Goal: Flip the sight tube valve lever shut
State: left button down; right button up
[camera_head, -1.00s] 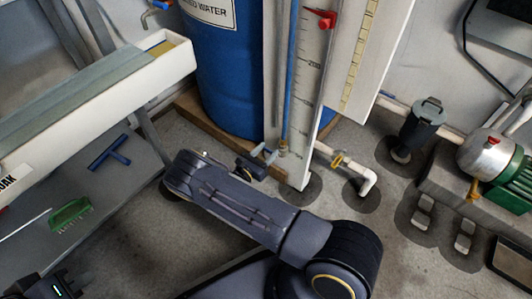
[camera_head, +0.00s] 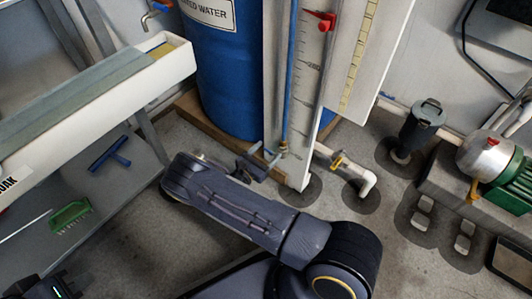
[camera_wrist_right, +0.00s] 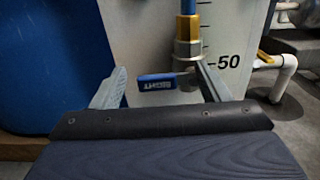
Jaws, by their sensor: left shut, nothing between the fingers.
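The sight tube (camera_head: 288,80) is a thin blue vertical tube on a white graduated board, with a brass valve (camera_wrist_right: 187,50) at its lower end. The valve's blue lever (camera_wrist_right: 157,81) lies roughly horizontal, pointing left from the valve in the right wrist view. My right gripper (camera_wrist_right: 160,72) is open, its fingers on either side of the lever; I cannot tell whether either touches it. In the head view my right gripper (camera_head: 265,156) is low at the board's foot, and the lever is hard to make out there. My left gripper (camera_head: 62,286) is shut and empty at the bottom left corner.
A blue water drum (camera_head: 228,75) stands behind on a wooden base. White pipe with a yellow-handled valve (camera_head: 338,160) lies right of the board. A green motor pump (camera_head: 508,175) is further right. A shelf unit with a green brush (camera_head: 70,216) is on the left.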

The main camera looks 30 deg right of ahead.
jog(key=p+v, duration=0.2)
jog(key=v, duration=0.5)
jog(key=shift+s+a, duration=0.15)
jog(key=shift+a, duration=0.2)
dwell(0.4)
jog(key=s+d+r+m+g+y+p, duration=0.1)
jog(key=s+d+r+m+g+y, duration=0.1)
jog(key=s+r+m+g+y, duration=0.4)
jog(key=s+d+r+m+g+y, duration=0.3)
jog(key=r+m+g, duration=0.2)
jog(key=r+m, duration=0.35)
jog(key=s+a+r+m+t+y+p, duration=0.1)
jog(key=s+a+r+m+t+y, duration=0.4)
jog(key=s+r, duration=0.4)
jog(key=s+a+r+m+t+y, duration=0.3)
jog(key=s+r+m+t+y, duration=0.3)
jog(key=r, duration=0.6)
notch_tip(320, 180, up, 38)
jog(key=s+n+g+p, duration=0.1)
jog(key=p, duration=3.7)
